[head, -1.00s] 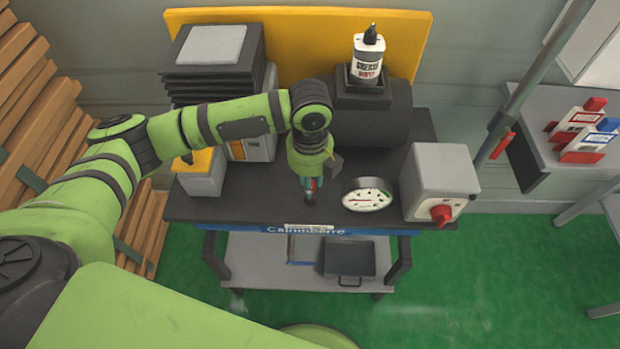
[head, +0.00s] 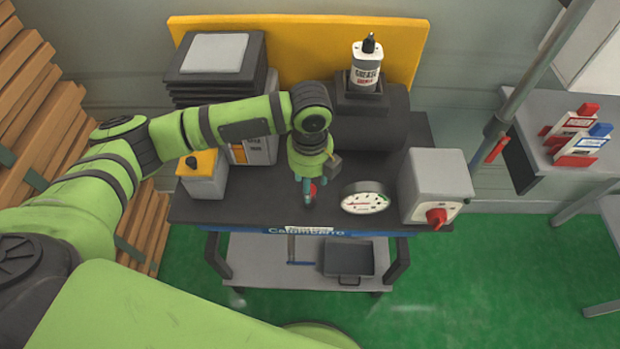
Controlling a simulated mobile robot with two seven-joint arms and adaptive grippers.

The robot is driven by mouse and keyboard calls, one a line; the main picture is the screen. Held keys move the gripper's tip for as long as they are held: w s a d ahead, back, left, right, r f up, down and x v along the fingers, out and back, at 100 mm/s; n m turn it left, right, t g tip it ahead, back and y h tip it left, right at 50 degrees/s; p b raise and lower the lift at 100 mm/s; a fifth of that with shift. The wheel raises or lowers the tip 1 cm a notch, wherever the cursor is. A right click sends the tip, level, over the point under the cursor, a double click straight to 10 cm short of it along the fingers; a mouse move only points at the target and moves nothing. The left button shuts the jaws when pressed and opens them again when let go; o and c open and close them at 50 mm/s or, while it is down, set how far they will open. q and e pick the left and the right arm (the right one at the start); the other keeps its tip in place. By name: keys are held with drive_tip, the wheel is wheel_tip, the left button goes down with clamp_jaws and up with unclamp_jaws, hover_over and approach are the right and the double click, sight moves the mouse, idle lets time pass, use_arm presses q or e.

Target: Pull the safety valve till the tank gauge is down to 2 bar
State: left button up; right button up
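My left gripper (head: 307,192) points down over the front middle of the dark workbench (head: 255,205), left of the round white gauge (head: 365,203). A small red part (head: 312,190) shows at its fingertips. I cannot tell whether the fingers are closed on it or beside it, and the gripper hides most of what is there. The gauge has dark marks and some red on its face, too small to read. A dark, rounded tank-like body (head: 372,128) stands behind it. My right gripper is not in view.
A grey box with a red knob (head: 436,217) stands right of the gauge. A grease bottle (head: 366,68) stands at the back. Dark stacked trays (head: 214,65) and a yellow-topped box (head: 203,175) are at the left. A side table (head: 530,125) stands at the right.

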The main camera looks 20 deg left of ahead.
use_arm(q)
wheel_tip(320, 180, up, 12)
idle(0.5)
drive_tip(key=shift+s, duration=0.1)
